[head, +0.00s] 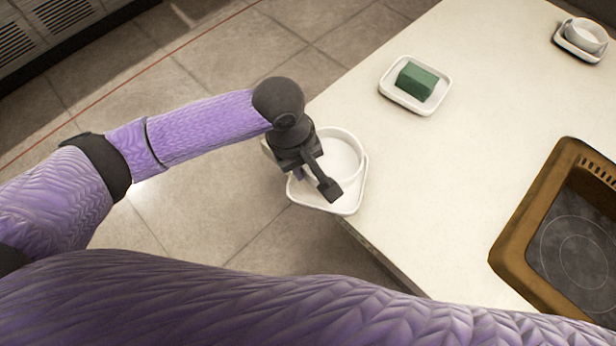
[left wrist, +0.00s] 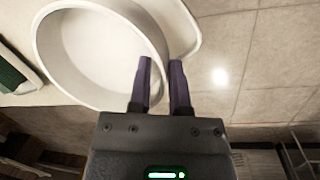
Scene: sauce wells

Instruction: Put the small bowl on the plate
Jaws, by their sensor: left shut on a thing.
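The small bowl (head: 343,153) is white and round. My left gripper (head: 314,181) is shut on its near rim; in the left wrist view one finger is inside the bowl (left wrist: 95,52) and one outside. The bowl is over the white plate (head: 349,205), which sits at the counter's left corner, partly past the edge. The plate's rim also shows beyond the bowl in the left wrist view (left wrist: 190,38). I cannot tell whether the bowl touches the plate. The gripper hides part of both. My right gripper is not in view.
A white dish (head: 424,105) with a green block (head: 416,82) stands farther back on the pale counter (head: 445,165). A white cup on a saucer (head: 567,47) is at the far right. A brown-framed cooktop (head: 522,232) is at right. The counter's middle is clear.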

